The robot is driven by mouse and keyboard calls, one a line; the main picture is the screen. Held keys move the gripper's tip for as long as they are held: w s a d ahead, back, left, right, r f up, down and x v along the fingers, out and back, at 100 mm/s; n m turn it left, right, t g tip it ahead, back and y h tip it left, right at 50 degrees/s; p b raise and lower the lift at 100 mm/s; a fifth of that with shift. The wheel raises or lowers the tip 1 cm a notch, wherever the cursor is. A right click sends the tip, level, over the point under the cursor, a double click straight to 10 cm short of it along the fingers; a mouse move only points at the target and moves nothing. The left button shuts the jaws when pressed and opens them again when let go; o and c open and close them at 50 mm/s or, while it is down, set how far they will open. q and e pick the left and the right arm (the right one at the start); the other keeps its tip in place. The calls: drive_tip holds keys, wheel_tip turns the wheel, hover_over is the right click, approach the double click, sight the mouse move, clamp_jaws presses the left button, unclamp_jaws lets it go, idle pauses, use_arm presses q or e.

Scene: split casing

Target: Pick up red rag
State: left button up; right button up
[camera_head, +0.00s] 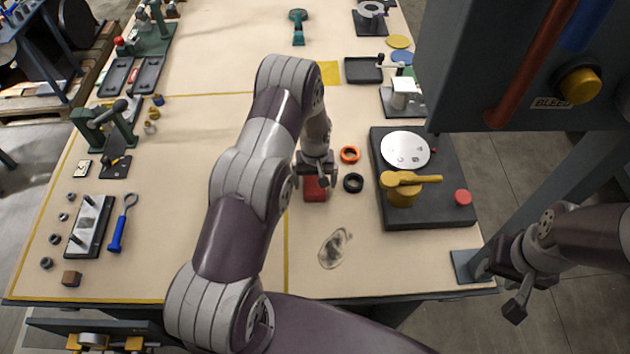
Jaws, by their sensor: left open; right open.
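The red rag (314,192) lies on the workbench near its middle, a small folded red block. My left gripper (318,183) points down right at the rag, with its fingers over it. The gripper hides part of the rag, and I cannot tell whether the fingers touch it. The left gripper is open. My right gripper (518,300) is at the lower right, beyond the bench's right edge, open and empty.
An orange ring (350,154) and a black ring (353,184) lie just right of the rag. A dark fixture plate (430,216) with a yellow handle stands further right. A grey cabinet (460,80) overhangs the upper right. The bench front has a dark smudge (333,250).

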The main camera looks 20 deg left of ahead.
sight(315, 183)
use_arm(q)
drive_tip(key=shift+s+f, duration=0.2)
drive_tip(key=shift+f, duration=0.15)
drive_tip(key=shift+s, duration=0.2)
drive_tip(key=shift+w+f, duration=0.1)
drive_tip(key=shift+w, duration=0.1)
drive_tip(key=c, duration=1)
drive_tip(key=shift+s, duration=0.1)
drive_tip(key=shift+c, duration=0.2)
use_arm(e)
drive_tip(key=shift+s+r, duration=0.2)
drive_tip(key=shift+s, duration=0.25)
use_arm(q)
drive_tip(key=shift+r, duration=0.2)
use_arm(e)
drive_tip(key=shift+f, duration=0.1)
